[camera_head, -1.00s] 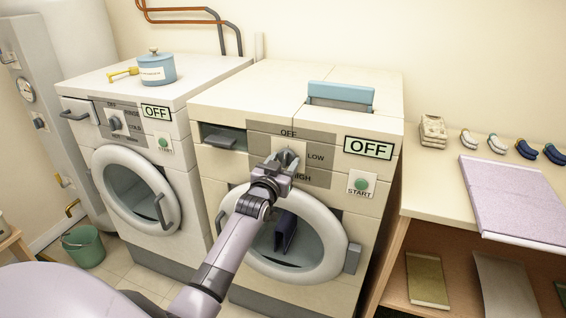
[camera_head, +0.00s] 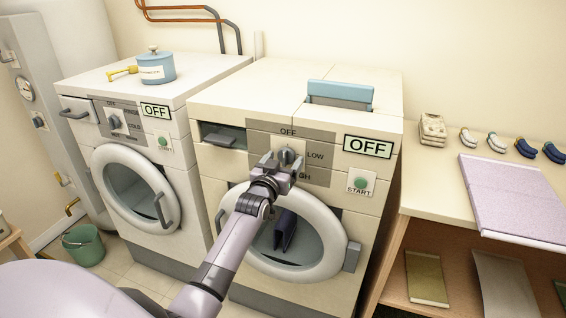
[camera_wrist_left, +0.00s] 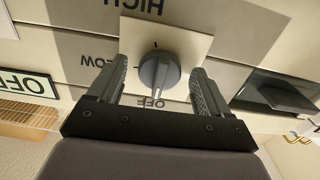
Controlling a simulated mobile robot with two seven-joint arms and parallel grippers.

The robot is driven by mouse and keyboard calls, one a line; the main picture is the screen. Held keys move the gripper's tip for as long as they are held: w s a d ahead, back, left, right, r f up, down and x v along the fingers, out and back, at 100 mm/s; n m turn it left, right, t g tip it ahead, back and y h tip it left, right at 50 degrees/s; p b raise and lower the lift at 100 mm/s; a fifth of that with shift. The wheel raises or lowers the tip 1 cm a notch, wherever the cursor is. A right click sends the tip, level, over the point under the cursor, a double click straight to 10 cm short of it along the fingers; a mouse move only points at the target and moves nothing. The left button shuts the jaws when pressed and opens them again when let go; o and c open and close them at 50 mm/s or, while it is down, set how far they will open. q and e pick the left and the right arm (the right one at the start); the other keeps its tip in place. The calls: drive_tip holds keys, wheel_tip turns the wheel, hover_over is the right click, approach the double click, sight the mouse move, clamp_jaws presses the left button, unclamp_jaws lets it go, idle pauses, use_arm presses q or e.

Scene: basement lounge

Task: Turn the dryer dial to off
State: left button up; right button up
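The dryer (camera_head: 225,101) is the right-hand white machine in the head view. Its grey dial (camera_head: 287,157) sits on a panel marked OFF above, LOW to the right and HIGH below. The dryer's display (camera_head: 368,147) reads OFF. My left gripper (camera_head: 279,165) is open in front of the dial. In the left wrist view the dial (camera_wrist_left: 160,72) shows between the two spread fingers (camera_wrist_left: 160,85), with a gap on each side. Its ridge lies along the OFF–HIGH line; I cannot tell which end is the pointer. My right gripper is not in view.
A green START button (camera_head: 361,184) sits right of the dial. The dryer's round door (camera_head: 337,259) is below my left arm. A washer (camera_head: 85,82) with its own OFF display stands to the left. A wooden shelf table (camera_head: 430,190) stands to the right.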

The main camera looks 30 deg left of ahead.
use_arm(q)
drive_tip(key=v, duration=0.7)
drive_tip(key=shift+b, duration=0.3)
idle(0.5)
drive_tip(key=s+d+f+m+g+h, duration=0.2)
drive_tip(key=s+d+f+g+h, duration=0.1)
drive_tip(key=s+d+f, duration=0.5)
drive_tip(key=s+d+f+m+g+h, duration=0.3)
drive_tip(key=s+d+f, duration=0.6)
drive_tip(key=s+f, duration=0.5)
drive_tip(key=s+g, duration=0.1)
drive_tip(key=s, duration=0.4)
drive_tip(key=shift+s+d, duration=0.15)
drive_tip(key=shift+s, duration=0.05)
